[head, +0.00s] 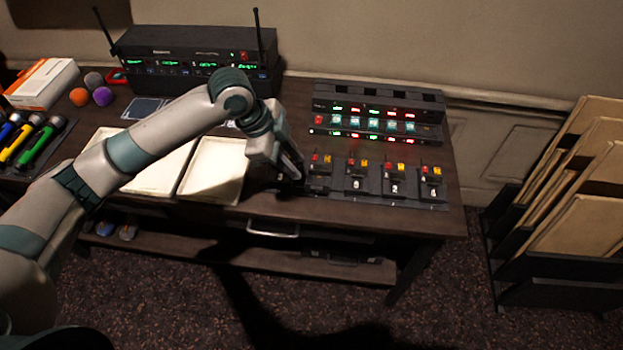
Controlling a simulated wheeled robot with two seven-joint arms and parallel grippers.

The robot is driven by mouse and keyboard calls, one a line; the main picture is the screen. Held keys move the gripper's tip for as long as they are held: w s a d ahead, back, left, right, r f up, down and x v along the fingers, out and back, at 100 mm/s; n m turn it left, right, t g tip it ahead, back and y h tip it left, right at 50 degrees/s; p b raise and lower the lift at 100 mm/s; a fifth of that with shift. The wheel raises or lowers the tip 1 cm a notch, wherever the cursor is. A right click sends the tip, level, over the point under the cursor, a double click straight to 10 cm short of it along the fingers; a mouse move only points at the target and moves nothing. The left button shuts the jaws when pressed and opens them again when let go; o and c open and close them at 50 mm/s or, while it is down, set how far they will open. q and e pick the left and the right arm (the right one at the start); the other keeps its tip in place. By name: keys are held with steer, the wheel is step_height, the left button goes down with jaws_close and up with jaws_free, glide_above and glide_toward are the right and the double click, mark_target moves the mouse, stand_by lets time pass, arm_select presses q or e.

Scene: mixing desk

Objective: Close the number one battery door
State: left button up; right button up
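Several small black packs with red and yellow tops stand in a row on a dark mat (415,203) at the right of the desk. White marks show on the low fronts of three: one pack (356,176), one that looks marked 2 (394,180), and the rightmost (430,183). The leftmost pack (321,166) is partly hidden by my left gripper (291,188), which points down at its left side. I cannot tell which pack is number one, how its door stands, or whether the gripper touches it. The fingers are too dark to read. My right gripper is out of view.
A lit rack unit (375,112) stands behind the packs, and a receiver with antennas (190,50) is at the back left. Cream trays (215,170) lie left of the gripper. Microphones (38,145) lie far left. A folder rack (560,270) stands right of the desk.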

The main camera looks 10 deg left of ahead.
mark_target(316, 188)
arm_select(q)
steer(key=p+x, duration=0.2)
steer(key=x, duration=0.8)
steer(key=shift+f, duration=0.2)
steer(key=shift+c, duration=0.6)
jaws_close()
